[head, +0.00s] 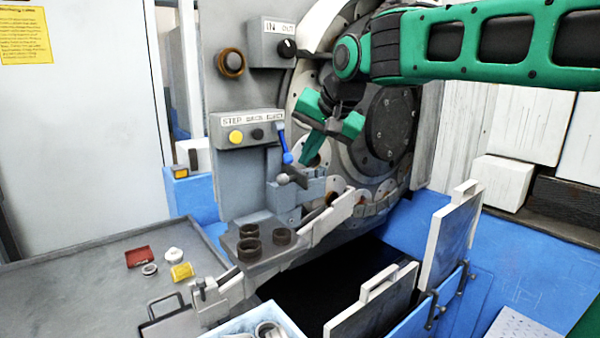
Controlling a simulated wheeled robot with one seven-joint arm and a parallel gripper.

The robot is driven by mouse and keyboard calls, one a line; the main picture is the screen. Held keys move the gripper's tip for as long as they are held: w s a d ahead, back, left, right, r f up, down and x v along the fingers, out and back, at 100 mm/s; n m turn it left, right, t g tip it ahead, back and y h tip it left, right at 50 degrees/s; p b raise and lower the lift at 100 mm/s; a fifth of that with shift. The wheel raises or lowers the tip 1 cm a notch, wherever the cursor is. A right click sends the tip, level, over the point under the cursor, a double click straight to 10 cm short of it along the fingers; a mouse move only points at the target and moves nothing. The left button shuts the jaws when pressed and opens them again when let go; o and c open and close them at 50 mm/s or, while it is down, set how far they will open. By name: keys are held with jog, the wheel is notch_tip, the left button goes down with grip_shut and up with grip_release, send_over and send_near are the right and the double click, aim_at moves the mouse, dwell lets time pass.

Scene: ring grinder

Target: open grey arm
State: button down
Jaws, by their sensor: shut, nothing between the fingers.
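My gripper (314,150), green and dark grey, hangs in front of the round face of the grinder, with its fingers pointing down. Its fingertips are together and empty, just right of a blue-handled lever (286,150). A light grey arm (335,212) runs slantwise below the gripper, beside a grey block (300,192) with a dark ball-ended handle (288,178). The gripper appears apart from this grey arm. I cannot tell for sure which grey part is the task's arm. My arm and gripper hide part of the round face.
Control boxes (246,130) with buttons stand left of the gripper. A grey shelf (262,262) with dark rings sits below. White-handled panels (450,235) stand at the lower right around a dark opening. A grey table (90,290) with small parts is at the left.

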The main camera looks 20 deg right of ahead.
aim_at(297, 176)
jog(key=x, duration=0.9)
jog(key=shift+d+f, duration=0.1)
jog(key=shift+f, duration=0.2)
